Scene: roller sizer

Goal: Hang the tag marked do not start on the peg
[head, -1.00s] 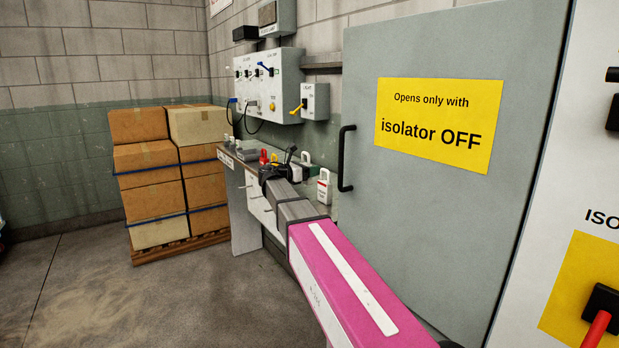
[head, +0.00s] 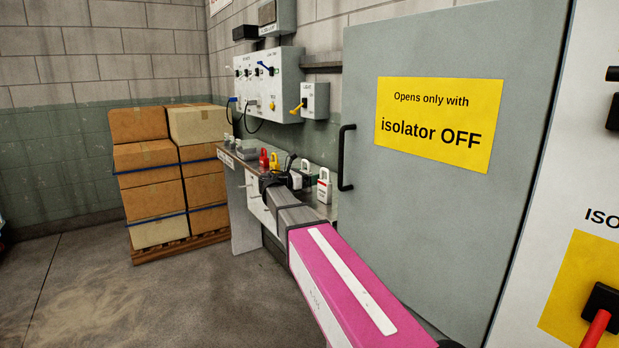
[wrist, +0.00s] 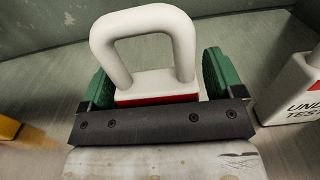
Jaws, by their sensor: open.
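In the wrist view a white tag (wrist: 140,85) with a thick loop handle and a red band stands between the green pads of my gripper (wrist: 158,82). The pads are apart on either side of it; I cannot tell whether they touch it. Its lettering is hidden behind the dark gripper bar. In the head view my gripper (head: 291,176) is low over the bench (head: 236,170), seen partly from behind my arm. Small pale pegs (head: 247,185) seem to stick out from the white panel below the bench edge.
Another white tag (wrist: 300,92), reading in part "UND" and "TEST", stands close to the right pad. A red padlock-shaped piece (head: 263,159) and a yellow one (head: 274,160) stand on the bench. A grey cabinet door (head: 430,220) is right of my arm. Stacked boxes (head: 150,185) stand left.

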